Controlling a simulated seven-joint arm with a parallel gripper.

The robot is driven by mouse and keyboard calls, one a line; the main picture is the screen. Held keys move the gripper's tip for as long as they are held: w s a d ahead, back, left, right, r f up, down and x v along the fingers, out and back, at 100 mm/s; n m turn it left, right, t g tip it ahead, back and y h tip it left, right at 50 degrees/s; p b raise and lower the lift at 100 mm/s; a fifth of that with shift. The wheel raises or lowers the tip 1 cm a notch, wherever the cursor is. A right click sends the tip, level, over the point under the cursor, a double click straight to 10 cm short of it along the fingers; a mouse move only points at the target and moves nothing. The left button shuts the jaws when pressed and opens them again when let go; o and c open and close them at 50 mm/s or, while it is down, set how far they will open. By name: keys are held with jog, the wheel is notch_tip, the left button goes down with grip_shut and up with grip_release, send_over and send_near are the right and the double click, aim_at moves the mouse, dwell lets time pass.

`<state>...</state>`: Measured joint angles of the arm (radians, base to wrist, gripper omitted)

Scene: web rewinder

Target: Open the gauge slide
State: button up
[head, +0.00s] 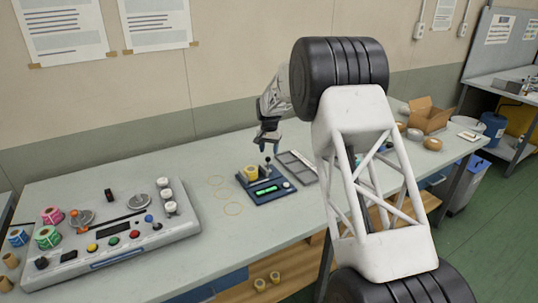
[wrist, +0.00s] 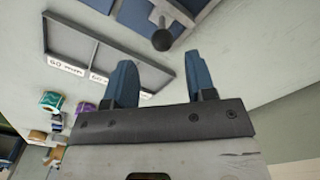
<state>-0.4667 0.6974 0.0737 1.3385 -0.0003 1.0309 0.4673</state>
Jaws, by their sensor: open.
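The gauge (head: 268,197) is a small blue device with a green display, on the bench at the middle of the head view. A yellow roll (head: 250,172) sits at its back left. An upright lever with a dark ball knob (head: 267,160) stands on it; the knob also shows at the top of the wrist view (wrist: 161,41). My gripper (head: 269,146) is open and empty just above the gauge. In the wrist view its two blue fingers (wrist: 160,66) point towards the knob, which lies beyond the fingertips, between their lines. I cannot tell how far the slide is open.
A grey divided tray (head: 297,168) lies right of the gauge; a label in the wrist view reads 60 mm. The rewinder panel (head: 110,233) with rolls and buttons is at left. Yellow rings (head: 233,209) lie between. A cardboard box (head: 428,117) stands at far right.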

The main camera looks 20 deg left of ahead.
aim_at(269, 157)
jog(key=shift+r, duration=2)
jog(key=shift+d, duration=0.1)
